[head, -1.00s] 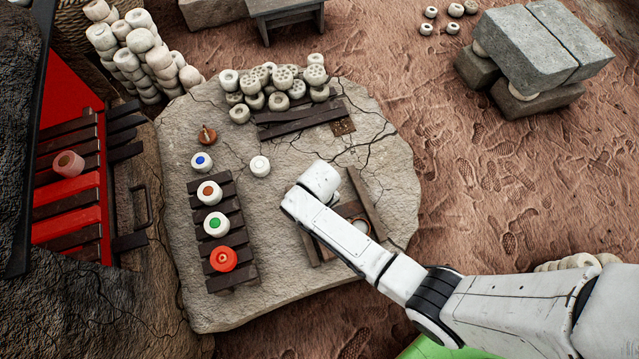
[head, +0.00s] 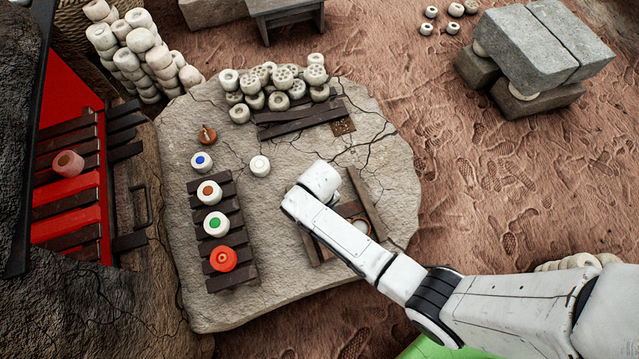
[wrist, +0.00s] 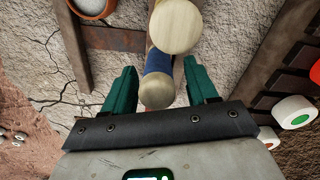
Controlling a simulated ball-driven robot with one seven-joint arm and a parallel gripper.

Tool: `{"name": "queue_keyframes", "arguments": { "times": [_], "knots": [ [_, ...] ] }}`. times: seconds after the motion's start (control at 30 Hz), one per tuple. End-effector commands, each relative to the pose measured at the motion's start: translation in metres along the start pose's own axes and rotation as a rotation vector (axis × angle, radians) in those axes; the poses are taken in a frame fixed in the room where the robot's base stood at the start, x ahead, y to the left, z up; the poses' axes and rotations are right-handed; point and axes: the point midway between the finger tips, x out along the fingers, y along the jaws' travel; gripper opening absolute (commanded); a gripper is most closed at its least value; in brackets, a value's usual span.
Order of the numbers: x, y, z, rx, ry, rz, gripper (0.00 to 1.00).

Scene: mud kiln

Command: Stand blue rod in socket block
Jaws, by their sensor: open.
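In the wrist view my gripper (wrist: 160,68) is open, its two teal fingers apart. In the head view my white wrist hangs over the right half of the stone slab and hides my fingers and the rod. I cannot pick out the socket block for certain in either view.
Dark wooden bars (head: 367,203) and a round dish (wrist: 93,5) lie near my gripper on the stone slab (head: 290,300). A slatted rack (head: 232,241) to the left bears colour-marked pots. Piled pots (head: 275,88) stand at the back. A red-lit kiln opening (head: 70,190) is far left.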

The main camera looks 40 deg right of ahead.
Motion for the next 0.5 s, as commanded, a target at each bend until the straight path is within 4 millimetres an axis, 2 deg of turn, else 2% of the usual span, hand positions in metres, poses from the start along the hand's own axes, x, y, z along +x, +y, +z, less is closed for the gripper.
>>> {"name": "queue_keyframes", "arguments": {
  "times": [0.17, 0.5],
  "knots": [
    [-0.015, 0.000, -0.001, 0.000, 0.002, 0.000, 0.58],
    [-0.079, 0.000, 0.000, 0.000, 0.002, 0.000, 0.58]
  ]
}}
